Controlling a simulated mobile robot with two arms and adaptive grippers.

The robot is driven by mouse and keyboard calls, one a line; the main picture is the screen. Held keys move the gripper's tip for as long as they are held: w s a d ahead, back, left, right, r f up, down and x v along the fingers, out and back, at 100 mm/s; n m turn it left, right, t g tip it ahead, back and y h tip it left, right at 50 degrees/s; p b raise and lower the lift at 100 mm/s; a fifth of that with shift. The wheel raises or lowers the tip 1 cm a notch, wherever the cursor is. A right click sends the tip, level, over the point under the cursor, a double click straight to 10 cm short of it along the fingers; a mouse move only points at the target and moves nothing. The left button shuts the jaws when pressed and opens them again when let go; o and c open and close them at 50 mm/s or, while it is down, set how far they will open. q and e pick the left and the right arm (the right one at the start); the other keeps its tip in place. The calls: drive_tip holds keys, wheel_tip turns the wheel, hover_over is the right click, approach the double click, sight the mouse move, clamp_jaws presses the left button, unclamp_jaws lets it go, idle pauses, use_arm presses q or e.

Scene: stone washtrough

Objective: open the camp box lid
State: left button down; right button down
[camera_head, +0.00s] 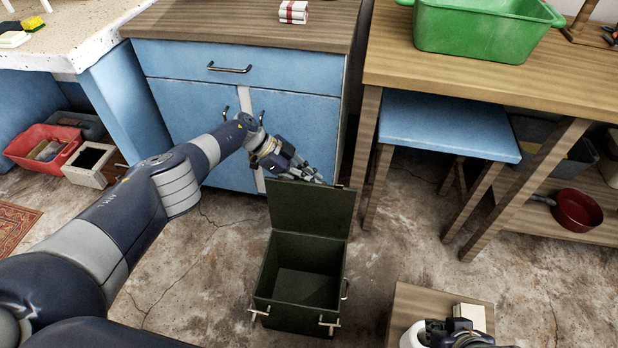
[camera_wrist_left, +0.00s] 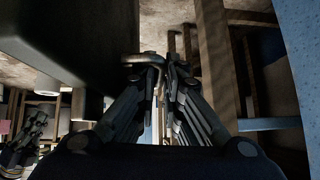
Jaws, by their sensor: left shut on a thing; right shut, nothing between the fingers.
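The dark green camp box (camera_head: 298,307) stands on the floor in the head view. Its lid (camera_head: 309,207) is raised about upright at the far side, and the inside shows empty. My left gripper (camera_head: 312,178) is behind the lid's top edge, with its fingertips partly hidden. In the left wrist view my left gripper (camera_wrist_left: 160,65) is shut on a small metal handle (camera_wrist_left: 143,59), beside a dark panel that seems to be the lid (camera_wrist_left: 75,45). My right gripper (camera_head: 455,335) is at the bottom edge of the head view, partly cut off, away from the box.
A blue cabinet (camera_head: 195,110) stands behind the box. A blue stool (camera_head: 440,125) and a wooden table (camera_head: 480,75) with a green tub (camera_head: 485,30) are to the right. A wooden block or stool (camera_head: 405,310) is right of the box. Floor left of the box is clear.

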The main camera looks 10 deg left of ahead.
use_arm(q)
drive_tip(key=shift+w+d+f, duration=0.1)
drive_tip(key=shift+w+f, duration=0.05)
drive_tip(key=c, duration=2)
unclamp_jaws()
drive_tip(key=shift+f, duration=0.1)
